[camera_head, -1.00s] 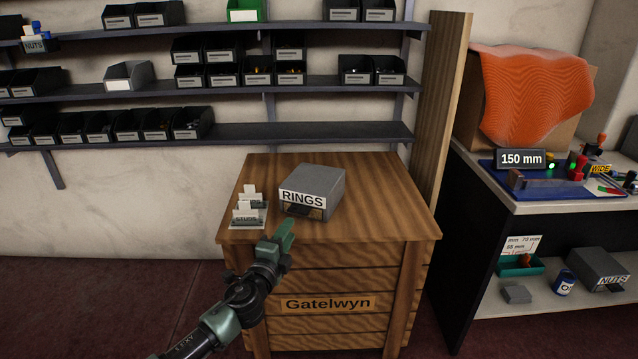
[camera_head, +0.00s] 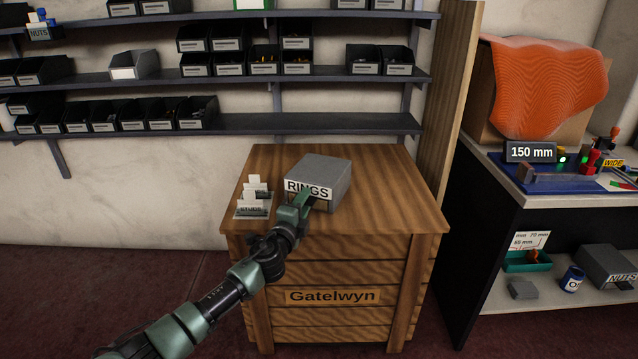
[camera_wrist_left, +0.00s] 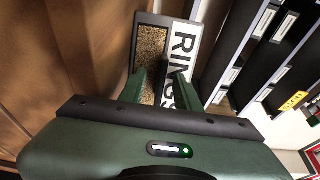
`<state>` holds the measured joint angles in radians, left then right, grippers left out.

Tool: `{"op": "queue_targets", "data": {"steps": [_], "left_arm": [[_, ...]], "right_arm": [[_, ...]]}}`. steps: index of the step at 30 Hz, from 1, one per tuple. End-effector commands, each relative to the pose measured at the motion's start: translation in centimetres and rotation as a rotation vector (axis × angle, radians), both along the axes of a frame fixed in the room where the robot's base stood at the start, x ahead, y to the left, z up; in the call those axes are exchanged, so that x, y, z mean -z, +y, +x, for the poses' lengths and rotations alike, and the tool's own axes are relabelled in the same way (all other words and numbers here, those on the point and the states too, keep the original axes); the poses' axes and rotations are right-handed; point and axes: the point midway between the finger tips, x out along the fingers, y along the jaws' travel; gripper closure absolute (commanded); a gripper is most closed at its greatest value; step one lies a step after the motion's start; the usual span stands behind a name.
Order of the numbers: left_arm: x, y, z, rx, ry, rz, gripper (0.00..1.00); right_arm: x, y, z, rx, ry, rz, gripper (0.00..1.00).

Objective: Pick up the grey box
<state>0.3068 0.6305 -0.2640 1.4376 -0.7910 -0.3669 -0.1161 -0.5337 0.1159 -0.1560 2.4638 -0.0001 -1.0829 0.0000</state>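The grey box (camera_head: 325,168) with a white RINGS label sits on top of the wooden stand (camera_head: 395,205). My left gripper (camera_head: 305,198) is at the front of this box, its fingers overlapping the lower front and label in the head view. In the left wrist view the two fingers (camera_wrist_left: 162,90) are apart, with the box's label (camera_wrist_left: 183,62) and dark-framed front opening (camera_wrist_left: 152,45) between and beyond them. Whether the fingers touch the box is hard to tell. My right gripper is out of view.
A small rack of white cards marked STUDS (camera_head: 254,204) stands left of the box. Shelves with black bins (camera_head: 160,113) line the wall behind. Another grey box labelled NUTS (camera_head: 607,265) sits on the right lower shelf. Bare wood lies right of the RINGS box.

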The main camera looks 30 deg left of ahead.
Motion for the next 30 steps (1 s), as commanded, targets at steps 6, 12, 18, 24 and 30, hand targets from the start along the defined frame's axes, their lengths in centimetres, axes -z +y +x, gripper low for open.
{"op": "queue_targets", "data": {"steps": [6, 12, 18, 24, 30], "left_arm": [[-0.01, -0.01, -0.03, 0.0, 0.0, 0.0, 1.0], [0.01, -0.01, -0.04, -0.001, 0.0, 0.0, 1.0], [0.03, 0.0, -0.05, -0.001, 0.0, 0.0, 1.0], [0.04, 0.0, -0.05, -0.001, 0.001, 0.0, 1.0], [0.05, 0.0, -0.05, -0.001, 0.001, 0.0, 1.0]], "right_arm": [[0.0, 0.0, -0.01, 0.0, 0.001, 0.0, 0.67], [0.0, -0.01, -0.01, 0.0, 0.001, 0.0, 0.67], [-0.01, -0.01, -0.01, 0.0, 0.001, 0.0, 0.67], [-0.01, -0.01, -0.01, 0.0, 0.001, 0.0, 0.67], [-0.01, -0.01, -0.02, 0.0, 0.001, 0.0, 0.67]]}}
